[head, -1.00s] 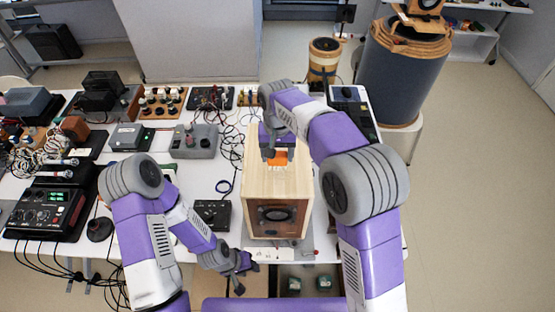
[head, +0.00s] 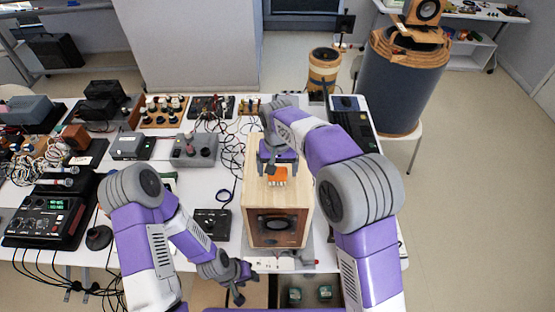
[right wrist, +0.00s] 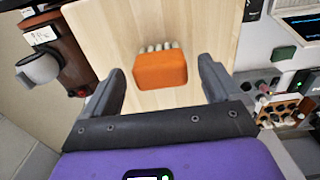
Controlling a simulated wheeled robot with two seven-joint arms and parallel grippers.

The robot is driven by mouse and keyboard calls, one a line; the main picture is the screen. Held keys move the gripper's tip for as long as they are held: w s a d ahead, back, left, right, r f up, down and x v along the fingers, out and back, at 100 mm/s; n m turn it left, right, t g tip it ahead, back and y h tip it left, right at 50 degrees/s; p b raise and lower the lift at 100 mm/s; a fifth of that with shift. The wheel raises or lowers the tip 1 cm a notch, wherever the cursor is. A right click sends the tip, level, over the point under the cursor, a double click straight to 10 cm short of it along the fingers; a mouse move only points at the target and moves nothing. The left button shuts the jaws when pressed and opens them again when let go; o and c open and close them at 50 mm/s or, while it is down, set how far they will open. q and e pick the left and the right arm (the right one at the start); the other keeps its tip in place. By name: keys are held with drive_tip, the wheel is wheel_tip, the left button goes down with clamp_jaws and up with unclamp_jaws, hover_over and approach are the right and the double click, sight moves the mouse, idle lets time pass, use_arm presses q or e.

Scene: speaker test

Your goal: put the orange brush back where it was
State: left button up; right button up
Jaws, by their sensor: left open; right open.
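The orange brush (head: 277,178) lies on the pale wooden top of the speaker cabinet (head: 260,210), with its light bristles showing. In the right wrist view the brush (right wrist: 160,70) is between and a little beyond the spread fingers, with clear gaps on both sides. My right gripper (head: 279,168) is open above the cabinet top, close to the brush and apparently not touching it. My left gripper (head: 243,283) is open and empty, low in front of the table, left of the cabinet's front.
A small black box (head: 212,223) stands left of the cabinet. A white power strip (head: 272,264) lies by the table's front edge. A grey control box (head: 194,150), loose cables and other electronics fill the left side. A black device (head: 352,118) stands right behind my right arm.

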use_arm(q)
drive_tip(key=shift+r, duration=0.1)
use_arm(e)
wheel_tip(320, 180, up, 12)
drive_tip(key=shift+f, duration=0.2)
use_arm(q)
drive_tip(key=shift+s, duration=0.1)
use_arm(e)
drive_tip(key=shift+s+f, duration=0.1)
idle(0.3)
